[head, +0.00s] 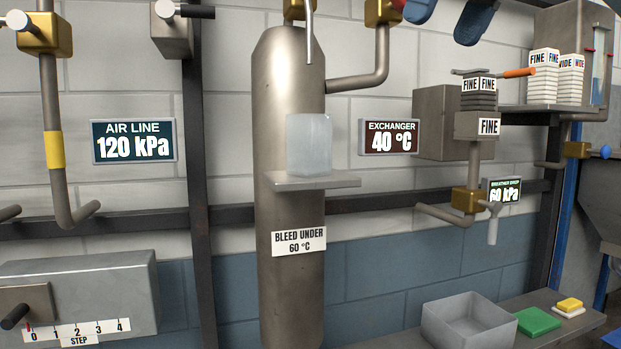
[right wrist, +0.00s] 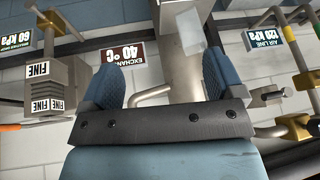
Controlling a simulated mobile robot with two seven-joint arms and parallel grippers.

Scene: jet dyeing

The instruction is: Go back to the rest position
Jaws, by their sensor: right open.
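My right gripper (head: 447,14) shows at the top edge of the head view, right of the centre. Its two blue fingers are spread apart with nothing between them. In the right wrist view the same gripper (right wrist: 160,68) is open and empty, in front of the wall with the exchanger sign (right wrist: 122,54). The rest of my right arm is outside the head view. My left gripper is in neither view.
A tall metal cylinder (head: 284,120) carries a shelf (head: 335,180) with a translucent container (head: 309,146). Pipes and valves run along the wall. Right are stacked FINE blocks (head: 543,85). Below, a bench (head: 560,330) holds an open grey tray (head: 436,322) and a green pad (head: 538,321).

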